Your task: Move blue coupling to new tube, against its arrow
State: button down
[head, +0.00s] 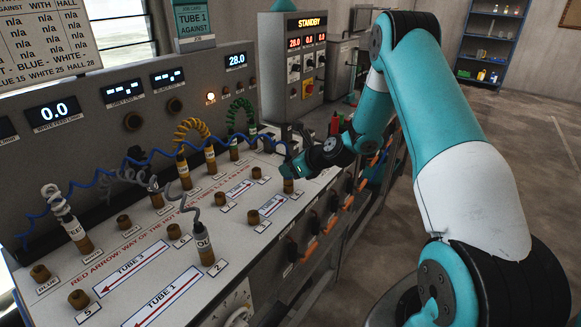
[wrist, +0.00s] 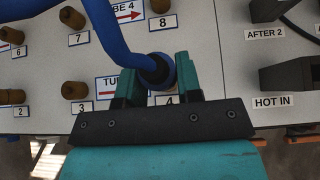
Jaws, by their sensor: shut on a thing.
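The blue coupling (wrist: 158,70) on its thick blue hose is between my gripper's jaws (wrist: 155,80) in the wrist view. My gripper is shut on it, over the spot labelled 4. In the head view my gripper (head: 291,168) is at the right end of the front row, above a brown peg (head: 288,186). I cannot tell whether the coupling is seated on it. The tube 1 label (head: 160,298), with a red arrow pointing to the lower left, lies at the near left, between peg 5 (head: 78,299) and position 2, where a grey-hosed coupling (head: 203,243) stands.
The job card (head: 193,20) reads tube 1, against. A white-hosed coupling (head: 72,228) stands at left; yellow (head: 183,170) and green (head: 233,148) hoses' couplings stand at the back. The blue coiled hose (head: 150,155) crosses above the panel. Pegs 3 (wrist: 75,90), 7 (wrist: 72,17) and 8 (wrist: 160,5) are bare.

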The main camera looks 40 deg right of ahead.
jog(key=c, duration=0.7)
grip_release()
jog(key=s+r+p, duration=0.1)
jog(key=r+p, duration=0.1)
jog(key=s+r+p, duration=0.1)
jog(key=r, duration=0.1)
jog(key=s+d+r+p, duration=0.1)
jog(key=r+p, duration=0.1)
jog(key=shift+d+r+p, duration=0.1)
jog(key=shift+p, duration=0.25)
jog(key=b+v, duration=0.3)
jog(key=v, duration=1.4)
jog(key=shift+s+r, duration=0.1)
jog(key=shift+s, duration=0.1)
